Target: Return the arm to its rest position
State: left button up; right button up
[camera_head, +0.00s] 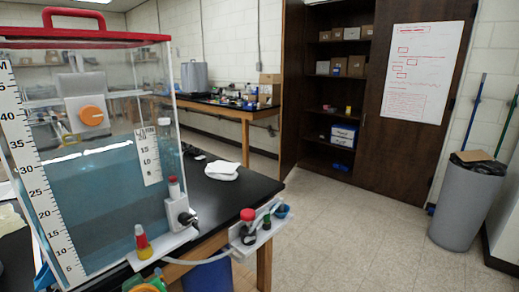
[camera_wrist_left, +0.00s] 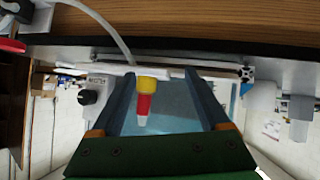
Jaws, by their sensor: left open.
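My left gripper (camera_head: 146,285) shows only as a small green and orange part at the bottom edge of the head view. In the left wrist view my left gripper (camera_wrist_left: 158,74) is open, with its two dark fingers spread. A small yellow and red piece with a pale tip (camera_head: 142,242) stands on a white ledge at the front of a tank. In the wrist view this piece (camera_wrist_left: 145,100) appears between the fingers, with a gap on both sides. My right gripper is not in view.
A clear tank (camera_head: 105,200) of blue liquid with a red-handled lid stands on a black table (camera_head: 250,190). A white bracket (camera_head: 255,230) holding small parts sticks out at the table's corner. A grey bin (camera_head: 465,208) stands far right. The floor between is clear.

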pick_arm(q)
jog(key=s+d+f+m+g+h, duration=0.2)
jog(key=s+d+f+m, duration=0.15)
jog(key=s+f, duration=0.35)
jog(key=s+d+f+m+g+h, duration=0.25)
jog(key=s+f+m, duration=0.2)
jog(key=s, duration=0.45)
jog(key=s+d+f+m+g+h, duration=0.2)
jog(key=s+d+f+m, duration=0.2)
jog(key=s+f, duration=0.3)
notch_tip(320, 180, down, 14)
jog(key=s, duration=0.2)
jog(key=s+a+f+g, duration=0.2)
jog(key=s+f, duration=0.9)
jog(key=s, duration=0.2)
